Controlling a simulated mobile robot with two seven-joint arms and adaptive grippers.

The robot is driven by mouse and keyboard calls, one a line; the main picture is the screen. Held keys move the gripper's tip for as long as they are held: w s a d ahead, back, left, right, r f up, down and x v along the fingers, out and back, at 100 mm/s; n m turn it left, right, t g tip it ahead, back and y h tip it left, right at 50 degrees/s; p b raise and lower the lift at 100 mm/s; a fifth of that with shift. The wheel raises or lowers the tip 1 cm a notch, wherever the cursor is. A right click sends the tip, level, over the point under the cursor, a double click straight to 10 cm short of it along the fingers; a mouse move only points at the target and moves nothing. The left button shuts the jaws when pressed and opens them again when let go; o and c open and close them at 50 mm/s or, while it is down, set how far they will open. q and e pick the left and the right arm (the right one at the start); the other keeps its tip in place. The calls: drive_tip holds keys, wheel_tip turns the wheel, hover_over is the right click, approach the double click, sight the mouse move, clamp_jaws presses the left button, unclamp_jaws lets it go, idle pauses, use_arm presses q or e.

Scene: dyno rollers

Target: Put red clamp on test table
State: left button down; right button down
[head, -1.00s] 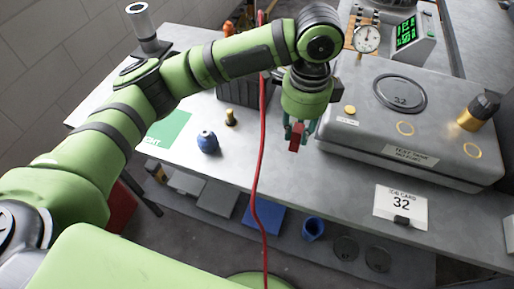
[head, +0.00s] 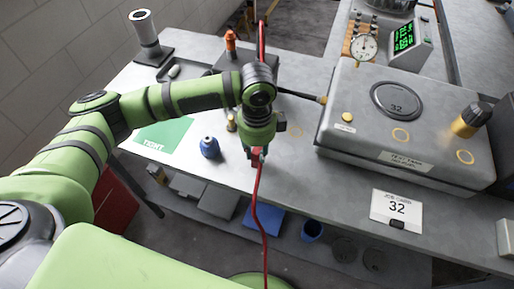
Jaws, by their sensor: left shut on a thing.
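My left gripper (head: 257,148) points down over the grey table (head: 310,185) near its front edge, left of the large metal tank. It is shut on the red clamp (head: 256,157), which shows as a small red piece under the fingers, mostly hidden by them and by the red cable. I cannot tell how far the clamp is above the tabletop. My right gripper is not in view.
The metal tank (head: 400,135) fills the table's right side. A blue bottle (head: 210,147) and a brass piece (head: 231,124) stand just left of my gripper. A red cable (head: 256,210) hangs beside the clamp. A job card (head: 396,210) is at the front. A green mat (head: 165,133) lies left.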

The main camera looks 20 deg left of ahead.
sight(257, 149)
use_arm(q)
drive_tip(key=c, duration=1)
unclamp_jaws()
drive_tip(key=shift+f, duration=0.1)
drive_tip(key=shift+c, duration=0.2)
wheel_tip(257, 149, up, 12)
drive_tip(key=b, duration=0.1)
drive_tip(key=shift+r+b, duration=0.2)
drive_tip(key=shift+b, duration=0.1)
